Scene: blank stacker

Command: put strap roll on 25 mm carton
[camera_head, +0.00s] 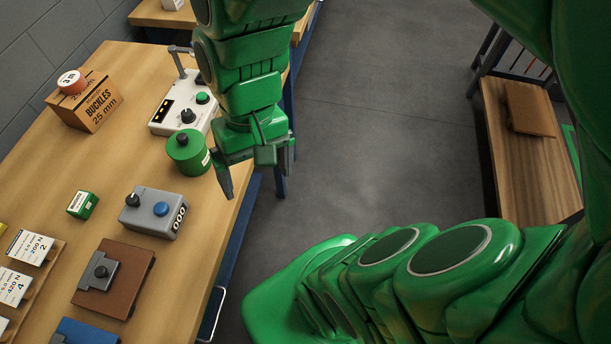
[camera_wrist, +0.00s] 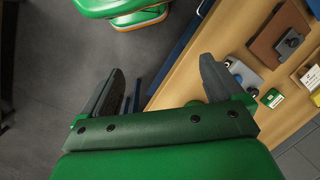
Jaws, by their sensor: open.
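An orange roll with a white "3 m" top label (camera_head: 71,80), which looks like the strap roll, rests on top of a brown carton marked "BUCKLES 25 mm" (camera_head: 92,112). Both are at the far left of the bench in the head view and are not seen in the wrist view. The roll partly covers the print on the carton's top. My gripper (camera_head: 258,172) is open and empty over the bench's right edge, well to the right of the carton. Its two spread fingers also show in the wrist view (camera_wrist: 160,72).
A green cylinder (camera_head: 187,153) stands close left of my gripper. A white control device (camera_head: 184,105) with a raised arm stands behind it. A grey box with a blue button (camera_head: 153,213), a small green box (camera_head: 82,204) and a brown board (camera_head: 125,281) sit nearer on the wooden bench (camera_head: 190,266).

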